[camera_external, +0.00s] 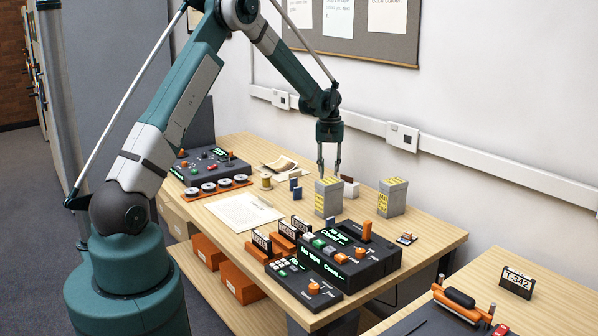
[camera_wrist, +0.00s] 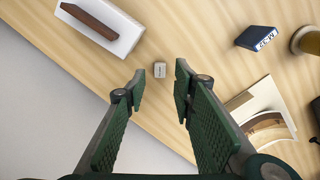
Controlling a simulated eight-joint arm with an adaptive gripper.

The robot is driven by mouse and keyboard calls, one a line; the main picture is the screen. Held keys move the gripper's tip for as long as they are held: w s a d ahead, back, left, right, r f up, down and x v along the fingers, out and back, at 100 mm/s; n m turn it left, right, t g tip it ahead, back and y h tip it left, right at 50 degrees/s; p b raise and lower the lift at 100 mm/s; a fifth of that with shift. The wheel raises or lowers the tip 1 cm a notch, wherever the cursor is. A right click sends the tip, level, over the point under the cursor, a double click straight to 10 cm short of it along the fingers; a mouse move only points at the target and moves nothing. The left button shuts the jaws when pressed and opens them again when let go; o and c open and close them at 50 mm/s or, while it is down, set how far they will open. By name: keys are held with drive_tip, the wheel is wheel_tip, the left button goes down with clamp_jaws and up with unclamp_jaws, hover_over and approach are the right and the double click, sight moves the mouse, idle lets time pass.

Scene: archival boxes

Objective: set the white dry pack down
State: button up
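The small white dry pack (camera_wrist: 160,69), a pale block with faint marking on its face, lies on the wooden table in the wrist view. It appears beyond my fingertips, in line with the gap between them. My gripper (camera_wrist: 160,88) is open, with nothing between its fingers. In the external view my gripper (camera_external: 329,168) points down, just above and behind a grey box with yellow labels (camera_external: 327,198). I cannot make out the dry pack in that view.
A white block with a brown bar (camera_wrist: 100,28) lies at upper left in the wrist view. A dark blue box (camera_wrist: 257,38) and an open folder (camera_wrist: 266,112) lie to the right. A second grey box (camera_external: 392,197) and black consoles (camera_external: 345,262) stand on the table.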

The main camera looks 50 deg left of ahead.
wheel_tip(320, 180, up, 8)
drive_tip(key=shift+r+p, duration=0.25)
drive_tip(key=shift+p, duration=0.15)
idle(0.8)
drive_tip(key=s+d+r+m+t, duration=0.3)
drive_tip(key=s+d+r+m, duration=0.1)
drive_tip(key=s+d+r, duration=1.55)
drive_tip(key=s+d+m+t, duration=0.1)
drive_tip(key=s+d, duration=0.2)
drive_tip(key=s, duration=0.6)
drive_tip(key=s+d+m+t, duration=0.1)
drive_tip(key=s+d+m, duration=0.1)
drive_tip(key=s, duration=0.8)
drive_tip(key=s+d+m+t, duration=0.2)
drive_tip(key=s+d, duration=0.3)
drive_tip(key=s, duration=0.4)
drive_tip(key=shift+s+f, duration=0.15)
drive_tip(key=shift+s, duration=0.2)
